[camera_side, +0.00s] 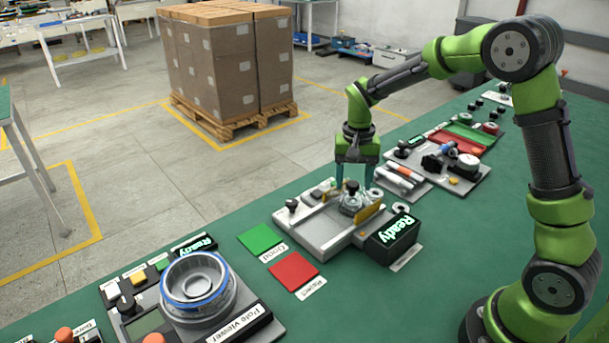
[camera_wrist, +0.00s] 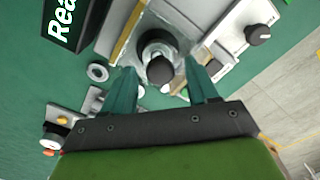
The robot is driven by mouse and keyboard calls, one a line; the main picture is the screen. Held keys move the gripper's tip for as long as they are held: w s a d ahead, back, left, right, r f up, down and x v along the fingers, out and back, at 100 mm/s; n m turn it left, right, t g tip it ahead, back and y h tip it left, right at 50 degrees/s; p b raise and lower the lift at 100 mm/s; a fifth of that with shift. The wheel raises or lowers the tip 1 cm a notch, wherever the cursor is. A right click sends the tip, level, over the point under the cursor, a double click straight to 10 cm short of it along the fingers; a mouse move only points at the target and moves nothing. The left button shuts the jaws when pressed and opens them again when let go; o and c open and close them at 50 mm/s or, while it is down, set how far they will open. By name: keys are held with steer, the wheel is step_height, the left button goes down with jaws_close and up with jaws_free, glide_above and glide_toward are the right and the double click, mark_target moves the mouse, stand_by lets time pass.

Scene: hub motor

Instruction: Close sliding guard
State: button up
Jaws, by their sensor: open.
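The grey fixture (camera_side: 318,232) stands on the green table in the middle of the side view. A clear guard (camera_side: 359,203) with a dark round knob (camera_side: 352,186) sits at its right end, beside a yellow-edged plate (camera_side: 368,214). My gripper (camera_side: 355,184) is above the fixture, pointing down, its teal fingers on either side of the knob. In the wrist view, the knob (camera_wrist: 160,70) lies between the open fingertips of my gripper (camera_wrist: 163,75), with gaps on both sides. What lies under the guard is hard to make out.
A black "Ready" display (camera_side: 393,238) stands close to the fixture's front right. Green (camera_side: 260,238) and red (camera_side: 294,270) pads lie to the left. The Pole viewer (camera_side: 200,290) stands at front left. Another device (camera_side: 440,165) stands behind right.

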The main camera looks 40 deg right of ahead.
mark_target(357, 183)
jaws_close()
steer(key=shift+d, duration=0.65)
jaws_free()
step_height(357, 183, up, 17)
stand_by(0.4)
steer(key=s+a+f+n+t+y, duration=0.1)
steer(key=s+a+n+t, duration=0.1)
steer(key=s, duration=0.7)
steer(key=s+a+f+n+t+y, duration=0.1)
steer(key=s+a+n+t, duration=0.2)
steer(key=s, duration=0.7)
steer(key=a+t, duration=0.2)
steer(key=a, duration=0.2)
steer(key=shift+f, duration=0.3)
